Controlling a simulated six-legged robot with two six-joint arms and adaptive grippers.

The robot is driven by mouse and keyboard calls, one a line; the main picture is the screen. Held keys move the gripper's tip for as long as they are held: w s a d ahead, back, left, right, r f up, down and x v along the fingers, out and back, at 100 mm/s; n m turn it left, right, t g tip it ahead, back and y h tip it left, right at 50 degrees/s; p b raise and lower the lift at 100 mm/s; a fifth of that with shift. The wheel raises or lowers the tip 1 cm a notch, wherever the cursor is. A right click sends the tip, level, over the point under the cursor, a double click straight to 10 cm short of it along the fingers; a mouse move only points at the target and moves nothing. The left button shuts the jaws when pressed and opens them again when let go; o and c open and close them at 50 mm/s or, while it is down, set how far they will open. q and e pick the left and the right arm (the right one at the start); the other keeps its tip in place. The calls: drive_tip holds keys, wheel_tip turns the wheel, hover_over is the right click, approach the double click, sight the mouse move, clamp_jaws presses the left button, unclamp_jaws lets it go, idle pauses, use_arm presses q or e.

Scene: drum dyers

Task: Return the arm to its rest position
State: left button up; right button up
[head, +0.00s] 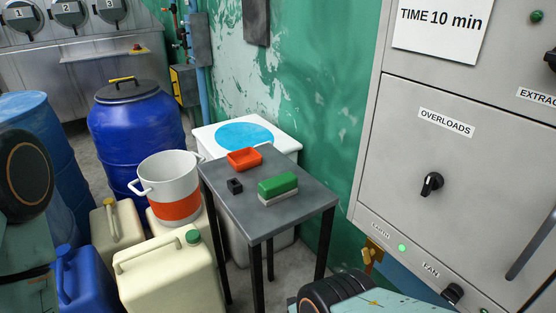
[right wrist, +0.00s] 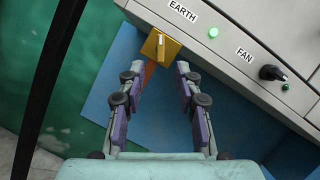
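My right gripper (right wrist: 159,70) shows in the right wrist view with its two fingers spread and nothing between the tips. A brass-coloured piece (right wrist: 160,46) sits just beyond the fingertips, below the EARTH label on the grey cabinet. A brownish strip runs down from it; I cannot tell whether a finger touches either. The brass piece also shows in the head view (head: 372,251). There my right arm enters at the bottom right and its gripper is out of sight. Part of my left arm shows at the left edge; its gripper is out of frame.
The grey cabinet (head: 465,170) stands close at the right, with a lit green lamp (head: 402,247) and a FAN knob (head: 452,293). A small dark table (head: 270,215) holds an orange tray (head: 244,159) and a green block (head: 278,184). Drums and canisters crowd the left.

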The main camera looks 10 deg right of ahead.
drive_tip(key=w+d+f+n+t+y, duration=0.3)
drive_tip(key=n+y, duration=0.5)
drive_tip(key=n, duration=0.6)
drive_tip(key=s+f+n+g+y, duration=0.5)
drive_tip(key=s+n+g, duration=0.1)
drive_tip(key=n, duration=0.6)
drive_tip(key=s+a+r+n+g+y, duration=0.2)
drive_tip(key=s+n+g, duration=0.2)
drive_tip(key=s+n, duration=0.3)
drive_tip(key=s+a+r+n+g+y, duration=0.3)
drive_tip(key=s+n+g, duration=0.2)
drive_tip(key=s, duration=1.2)
drive_tip(key=shift+s+r+n, duration=0.25)
drive_tip(key=shift+r+n, duration=0.05)
drive_tip(key=shift+n, duration=0.9)
drive_tip(key=shift+s+d, duration=0.15)
drive_tip(key=shift+d, duration=0.05)
